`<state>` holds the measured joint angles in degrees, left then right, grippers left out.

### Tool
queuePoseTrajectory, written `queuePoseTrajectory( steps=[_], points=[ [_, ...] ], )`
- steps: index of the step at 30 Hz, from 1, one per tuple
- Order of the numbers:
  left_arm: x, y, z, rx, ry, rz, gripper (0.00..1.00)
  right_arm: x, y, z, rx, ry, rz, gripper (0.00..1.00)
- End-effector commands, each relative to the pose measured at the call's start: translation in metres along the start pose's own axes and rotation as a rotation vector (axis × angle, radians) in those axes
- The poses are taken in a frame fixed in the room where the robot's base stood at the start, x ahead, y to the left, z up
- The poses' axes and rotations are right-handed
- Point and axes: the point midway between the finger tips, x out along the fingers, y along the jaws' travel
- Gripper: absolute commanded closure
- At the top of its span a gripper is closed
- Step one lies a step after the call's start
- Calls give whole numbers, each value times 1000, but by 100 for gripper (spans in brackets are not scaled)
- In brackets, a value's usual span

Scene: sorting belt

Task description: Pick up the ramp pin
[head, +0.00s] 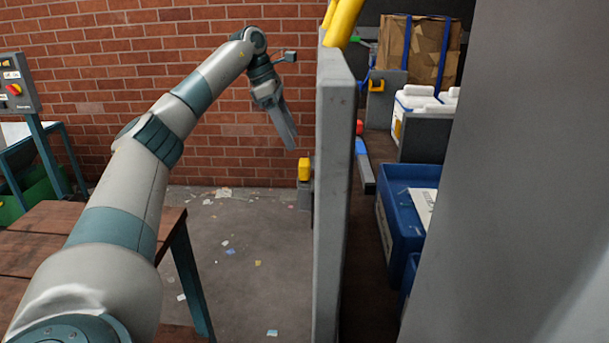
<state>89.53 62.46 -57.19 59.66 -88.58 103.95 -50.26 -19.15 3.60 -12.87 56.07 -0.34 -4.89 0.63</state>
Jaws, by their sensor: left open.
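A small yellow block (304,169) sits at a dark bracket on the left side of a tall grey panel; it may be the ramp pin, but I cannot tell for sure. My right gripper is out of view.
The grey panel (331,200) stands upright right of my left gripper. Behind it are blue crates (405,185), a white box (425,103) and a cardboard box. A large grey surface (530,180) blocks the right. A wooden table (45,215) stands left. The littered floor between is open.

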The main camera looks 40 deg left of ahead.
Motion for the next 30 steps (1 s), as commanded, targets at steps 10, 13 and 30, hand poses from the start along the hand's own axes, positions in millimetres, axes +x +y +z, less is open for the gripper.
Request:
queuePoseTrajectory(
  steps=[10,13,30],
  points=[
    [45,0,-1,-1,2,-1,39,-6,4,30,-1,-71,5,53],
    [48,0,0,-1,1,0,39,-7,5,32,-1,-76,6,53],
    [62,2,2,-1,2,-1,39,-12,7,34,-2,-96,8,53]
  ],
)
